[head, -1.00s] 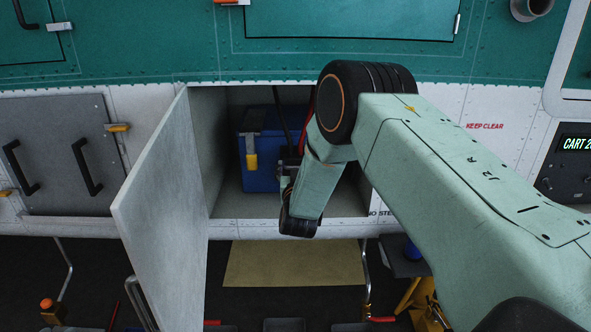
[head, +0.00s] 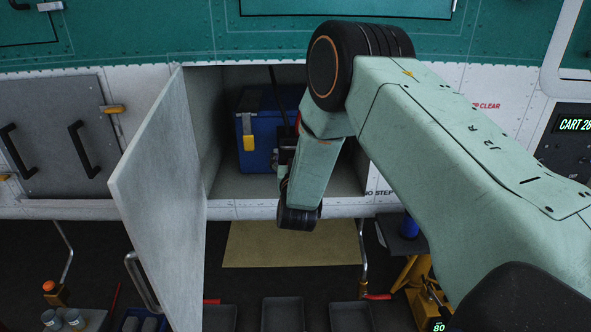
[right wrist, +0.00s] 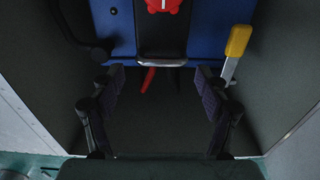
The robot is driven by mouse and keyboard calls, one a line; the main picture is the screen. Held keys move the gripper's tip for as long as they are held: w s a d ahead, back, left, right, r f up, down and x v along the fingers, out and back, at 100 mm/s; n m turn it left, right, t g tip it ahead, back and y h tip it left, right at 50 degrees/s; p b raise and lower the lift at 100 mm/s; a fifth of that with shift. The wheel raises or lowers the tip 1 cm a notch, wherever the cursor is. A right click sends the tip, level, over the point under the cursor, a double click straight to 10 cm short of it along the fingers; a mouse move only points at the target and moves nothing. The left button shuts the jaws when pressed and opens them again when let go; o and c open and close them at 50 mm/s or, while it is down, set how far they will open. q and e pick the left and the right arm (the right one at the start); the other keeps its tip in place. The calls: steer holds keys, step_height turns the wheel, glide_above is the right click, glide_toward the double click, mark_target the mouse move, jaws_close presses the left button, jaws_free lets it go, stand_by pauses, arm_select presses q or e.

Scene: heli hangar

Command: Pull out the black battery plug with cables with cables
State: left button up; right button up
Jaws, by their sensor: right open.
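The black plug (right wrist: 162,38) appears in the right wrist view as a dark block at the front of the blue battery (head: 252,150). In the head view my right arm reaches into the open bay and hides the gripper and plug almost entirely. A dark cable (head: 279,95) rises above the battery. My left gripper is not in view.
The bay's grey door (head: 160,200) stands open at the left, and the bay walls are close on both sides. A yellow-handled latch (head: 249,143) sits on the battery; it also shows in the right wrist view (right wrist: 238,42). Below are a tan mat (head: 290,245) and grey trays (head: 283,314).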

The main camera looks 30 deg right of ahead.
steer(key=v, duration=0.8)
steer(key=shift+s, duration=0.15)
steer(key=shift+d, duration=0.15)
steer(key=x, duration=1.2)
steer(key=shift+w+f, duration=0.1)
steer(key=shift+w, duration=0.25)
steer(key=shift+s, duration=0.1)
